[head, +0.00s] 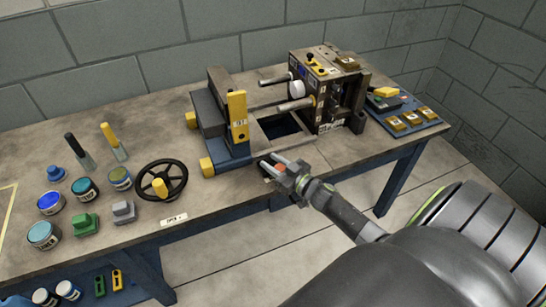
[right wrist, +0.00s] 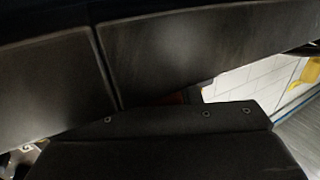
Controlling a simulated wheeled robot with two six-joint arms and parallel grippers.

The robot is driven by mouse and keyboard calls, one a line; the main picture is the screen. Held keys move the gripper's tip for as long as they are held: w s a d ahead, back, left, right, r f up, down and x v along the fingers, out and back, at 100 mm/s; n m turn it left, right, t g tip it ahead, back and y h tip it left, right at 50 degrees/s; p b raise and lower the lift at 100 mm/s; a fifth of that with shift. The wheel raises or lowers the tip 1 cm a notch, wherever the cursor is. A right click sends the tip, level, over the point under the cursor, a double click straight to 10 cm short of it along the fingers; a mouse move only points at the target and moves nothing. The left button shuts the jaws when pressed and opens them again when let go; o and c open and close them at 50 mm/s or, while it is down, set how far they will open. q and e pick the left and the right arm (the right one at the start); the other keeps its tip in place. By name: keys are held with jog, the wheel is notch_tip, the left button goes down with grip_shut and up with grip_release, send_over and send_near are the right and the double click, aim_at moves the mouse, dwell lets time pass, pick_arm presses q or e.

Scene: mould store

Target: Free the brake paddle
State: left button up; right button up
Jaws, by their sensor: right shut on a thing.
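My right gripper (head: 275,169) is at the front edge of the bench, just in front of the machine's open bed. A small orange-red piece (head: 281,172) shows between its fingers, and the gripper is shut on it. This piece may be the brake paddle; most of it is hidden by the fingers. In the right wrist view large dark surfaces fill most of the picture, with a dark red patch (right wrist: 190,95) between them. The machine has a blue and grey carriage (head: 209,120) with a yellow upright block (head: 237,115). My left gripper is not in view.
A black handwheel (head: 180,193) with a yellow knob stands at the bench front. Several paint tins, a green block (head: 84,224) and a grey block (head: 123,211) stand left. The machine's head block (head: 325,90) and a blue tray (head: 418,128) are right. The floor in front is clear.

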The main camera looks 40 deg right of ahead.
jog(key=shift+w+d+r+n+y+p, duration=0.1)
jog(key=shift+n+y+p, duration=0.2)
jog(key=shift+y, duration=0.15)
jog(key=shift+w+d+r+n+y+p, duration=0.1)
jog(key=shift+n+y+p, duration=0.2)
jog(key=shift+y, duration=0.15)
jog(key=shift+f+n+g+y, duration=0.1)
jog(key=shift+n+g+y, duration=0.45)
jog(key=shift+y, duration=0.35)
jog(key=shift+n+g+y, duration=0.25)
jog(key=shift+n+y, duration=0.2)
jog(key=shift+y, duration=0.15)
jog(key=o, duration=1)
jog(key=shift+f, duration=0.1)
jog(key=shift+s, duration=0.1)
jog(key=b+v, duration=0.2)
jog(key=v, duration=1.5)
jog(key=shift+s+d, duration=0.1)
jog(key=shift+d, duration=0.05)
